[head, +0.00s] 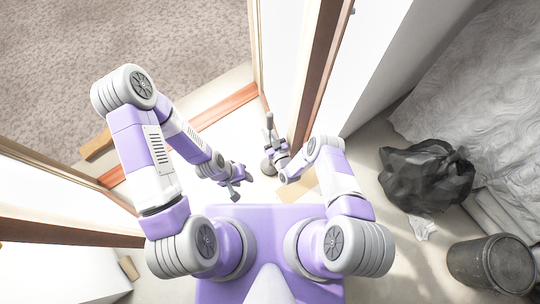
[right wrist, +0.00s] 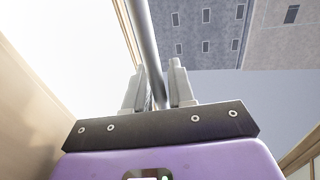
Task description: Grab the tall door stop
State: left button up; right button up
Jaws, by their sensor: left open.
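The tall door stop (head: 269,121) is a grey upright post near the open doorway, beside the brown door edge. A round grey part shows low down beside my right gripper, perhaps its base. In the right wrist view its grey pole (right wrist: 147,45) runs between the two fingers. My right gripper (head: 276,152) is at the post, and its fingers (right wrist: 157,88) look closed against the pole from both sides. My left gripper (head: 235,186) is open and empty, lower and left of the post, apart from it.
A door (head: 323,70) stands close right of the post. A wooden threshold strip (head: 225,107) and grey-brown carpet (head: 120,45) lie beyond the left arm. A black bag (head: 425,177) and a dark bin (head: 491,265) stand on the right. Pale floor lies between the arms.

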grip_shut()
dwell(1.0)
jog(key=shift+r, duration=0.1)
